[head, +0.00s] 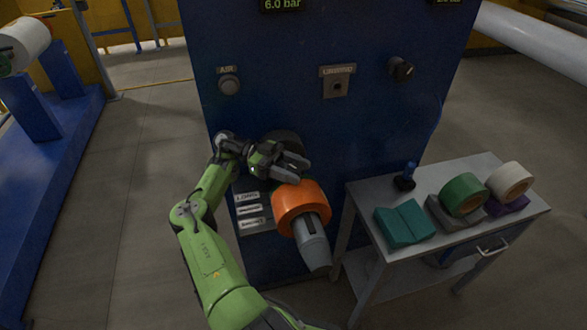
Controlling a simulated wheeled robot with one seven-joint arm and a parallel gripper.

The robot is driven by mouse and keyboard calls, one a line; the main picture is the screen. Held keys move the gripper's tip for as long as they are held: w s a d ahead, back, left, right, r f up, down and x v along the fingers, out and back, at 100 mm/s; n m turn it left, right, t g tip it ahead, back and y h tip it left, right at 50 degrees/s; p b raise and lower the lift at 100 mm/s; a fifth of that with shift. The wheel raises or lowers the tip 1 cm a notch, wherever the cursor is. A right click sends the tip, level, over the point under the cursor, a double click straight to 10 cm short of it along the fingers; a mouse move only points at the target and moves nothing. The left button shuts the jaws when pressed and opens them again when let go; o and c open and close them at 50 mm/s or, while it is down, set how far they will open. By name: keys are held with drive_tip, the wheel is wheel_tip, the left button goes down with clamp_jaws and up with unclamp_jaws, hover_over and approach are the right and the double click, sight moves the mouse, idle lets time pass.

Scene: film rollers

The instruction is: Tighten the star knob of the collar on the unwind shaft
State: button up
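The unwind shaft (314,246) is a grey cylinder that sticks out of the blue machine panel toward the lower right. An orange roll (288,206) sits around it, close to the panel. A dark round part (287,138) shows partly behind my gripper. I cannot tell whether it is the collar, and I cannot make out a star knob. My gripper (293,166) is just above the orange roll, in front of the dark part, with its grey fingers pointing right. The small view does not show whether the fingers are apart or closed on something.
The panel carries an AIR button (229,84), a labelled switch plate (337,82) and a black knob (401,68).

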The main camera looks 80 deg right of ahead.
sight(294, 168)
drive_tip(key=shift+o, duration=1.1)
drive_tip(key=shift+d+r, duration=0.15)
drive_tip(key=shift+r, duration=0.1)
drive_tip(key=shift+s+a, duration=0.1)
drive_tip(key=shift+a, duration=0.3)
wheel_tip(294, 168, up, 10)
drive_tip(key=shift+r+p, duration=0.1)
drive_tip(key=shift+p, duration=0.25)
